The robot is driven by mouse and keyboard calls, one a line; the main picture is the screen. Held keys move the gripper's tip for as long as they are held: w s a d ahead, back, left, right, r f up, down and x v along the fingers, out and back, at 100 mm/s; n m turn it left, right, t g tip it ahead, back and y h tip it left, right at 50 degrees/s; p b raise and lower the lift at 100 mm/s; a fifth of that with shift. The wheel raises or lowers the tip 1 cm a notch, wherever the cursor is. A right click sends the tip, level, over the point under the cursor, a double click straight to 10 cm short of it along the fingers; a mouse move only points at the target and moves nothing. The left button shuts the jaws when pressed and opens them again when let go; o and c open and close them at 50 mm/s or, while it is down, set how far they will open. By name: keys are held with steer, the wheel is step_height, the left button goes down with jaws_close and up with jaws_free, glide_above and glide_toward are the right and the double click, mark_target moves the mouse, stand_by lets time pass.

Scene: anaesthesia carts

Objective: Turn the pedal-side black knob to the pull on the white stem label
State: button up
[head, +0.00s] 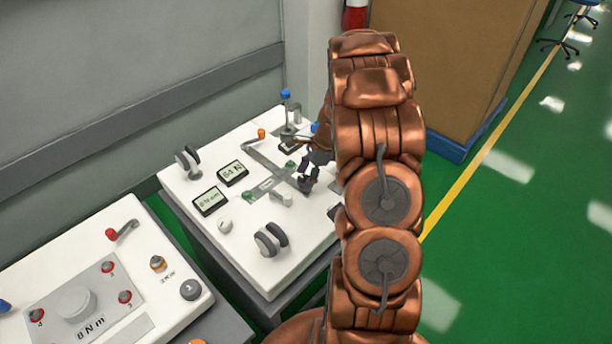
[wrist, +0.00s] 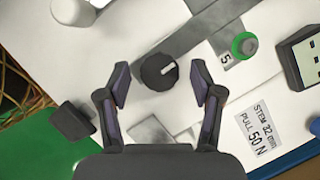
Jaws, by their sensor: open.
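The black knob (wrist: 157,74) is round, with a short white pointer line toward the upper right in the wrist view. It sits on a grey strip of the white panel. My gripper (wrist: 160,84) is open, its fingers on either side of the knob with visible gaps. The white stem label (wrist: 257,131) lies to the lower right and reads "STEM 32 mm PULL 50 N". No pedal is clearly identifiable.
In the head view, a "64 N" display (head: 232,173), a second display (head: 210,201) and a grey wheel (head: 270,239) stand on the cart.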

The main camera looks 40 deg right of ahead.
steer(key=c, duration=1.1)
steer(key=shift+c, duration=0.2)
steer(key=shift+r+n, duration=0.1)
steer(key=shift+n, duration=0.2)
steer(key=n+g+p, duration=0.1)
steer(key=n, duration=0.2)
steer(key=shift+w, duration=0.15)
steer(key=n+g, duration=0.1)
steer(key=n, duration=0.2)
steer(key=shift+w+g, duration=0.1)
steer(key=shift+g, duration=0.2)
steer(key=shift+n+g, duration=1)
steer(key=shift+n, duration=1.6)
